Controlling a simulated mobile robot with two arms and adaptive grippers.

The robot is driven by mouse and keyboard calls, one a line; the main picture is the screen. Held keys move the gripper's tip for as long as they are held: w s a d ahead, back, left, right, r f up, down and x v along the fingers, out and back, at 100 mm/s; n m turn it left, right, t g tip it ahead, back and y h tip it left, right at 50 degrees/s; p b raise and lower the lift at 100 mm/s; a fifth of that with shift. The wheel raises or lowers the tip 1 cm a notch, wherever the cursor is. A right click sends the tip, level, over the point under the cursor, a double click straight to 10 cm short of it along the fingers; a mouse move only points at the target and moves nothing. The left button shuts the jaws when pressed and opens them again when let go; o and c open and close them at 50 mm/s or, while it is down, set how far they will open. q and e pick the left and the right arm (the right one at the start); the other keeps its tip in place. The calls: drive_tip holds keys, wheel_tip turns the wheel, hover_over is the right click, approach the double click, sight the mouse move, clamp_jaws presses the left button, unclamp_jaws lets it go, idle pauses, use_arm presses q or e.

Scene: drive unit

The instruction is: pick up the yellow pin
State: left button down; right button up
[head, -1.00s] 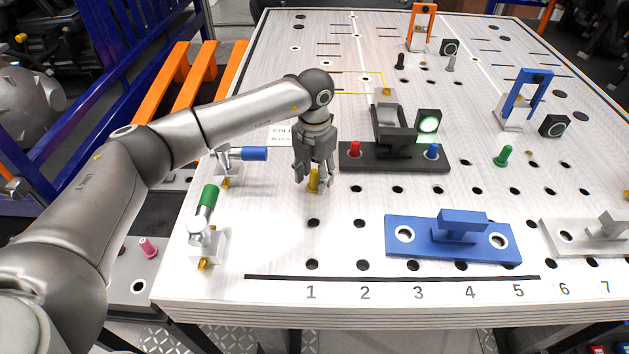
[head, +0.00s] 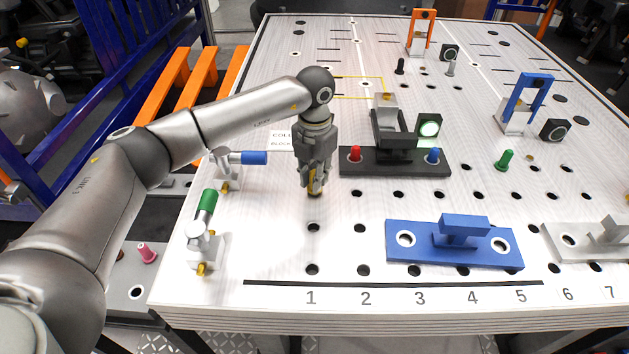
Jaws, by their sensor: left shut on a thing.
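The yellow pin (head: 314,187) stands upright on the white perforated table, left of the black fixture. My left gripper (head: 315,186) points straight down over it and is shut on it. The fingers cover most of the pin; a little yellow shows between and below them. I cannot tell whether the pin still sits in its hole. My right gripper is not in view.
A black fixture (head: 395,164) with a red pin (head: 354,154) and a blue pin (head: 433,156) stands close on the right. A blue block (head: 454,251) lies nearer the front. Toggle clamps with blue (head: 254,158) and green (head: 207,201) handles stand left. Table in front of the gripper is clear.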

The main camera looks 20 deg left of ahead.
use_arm(q)
drive_tip(key=shift+w+r+b, duration=0.1)
drive_tip(key=shift+r+b, duration=0.7)
drive_tip(key=shift+r, duration=0.1)
drive_tip(key=s+d+r+b, duration=0.5)
drive_tip(key=s+d+r, duration=0.2)
drive_tip(key=d+r, duration=0.3)
drive_tip(key=shift+d, duration=1.1)
